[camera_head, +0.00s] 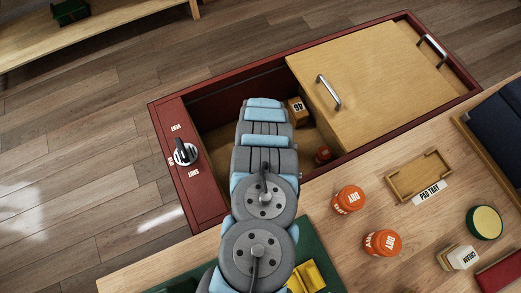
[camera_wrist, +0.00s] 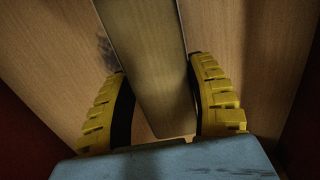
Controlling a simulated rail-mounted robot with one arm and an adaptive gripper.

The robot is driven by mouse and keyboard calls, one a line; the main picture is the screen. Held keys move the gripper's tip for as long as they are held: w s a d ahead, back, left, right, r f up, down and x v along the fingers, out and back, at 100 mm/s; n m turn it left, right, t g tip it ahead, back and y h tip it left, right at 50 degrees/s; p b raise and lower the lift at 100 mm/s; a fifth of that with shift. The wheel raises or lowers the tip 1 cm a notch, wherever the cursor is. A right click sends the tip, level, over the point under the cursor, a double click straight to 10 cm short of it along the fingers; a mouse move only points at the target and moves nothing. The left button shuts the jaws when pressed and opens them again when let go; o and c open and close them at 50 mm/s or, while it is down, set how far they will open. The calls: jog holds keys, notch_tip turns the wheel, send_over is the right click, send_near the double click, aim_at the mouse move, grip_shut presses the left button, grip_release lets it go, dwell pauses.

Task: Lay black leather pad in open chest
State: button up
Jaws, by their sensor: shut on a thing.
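The open chest (camera_head: 186,205) has a dark red frame, with a light wooden panel (camera_head: 375,85) over its right part and its left part open. My arm reaches into the opening in the head view and hides my gripper there. In the wrist view my gripper (camera_wrist: 163,105) has yellow ribbed fingers closed on a long, flat-sided olive-brown piece (camera_wrist: 150,60). Wooden surfaces lie behind it, with dark red at the edges. I cannot tell if this piece is the black leather pad. I see no plainly black pad elsewhere.
On the bench are an empty pad tray (camera_head: 419,176) and orange jars (camera_head: 349,199) (camera_head: 383,243). A knob (camera_head: 185,152) sits on the chest's left edge.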

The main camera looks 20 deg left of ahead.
jog(key=shift+f+b, duration=0.35)
jog(key=shift+f, duration=1.1)
jog(key=shift+f, duration=0.1)
jog(key=o, duration=1.2)
jog(key=shift+r+p, duration=1.9)
jog(key=shift+r, duration=4.25)
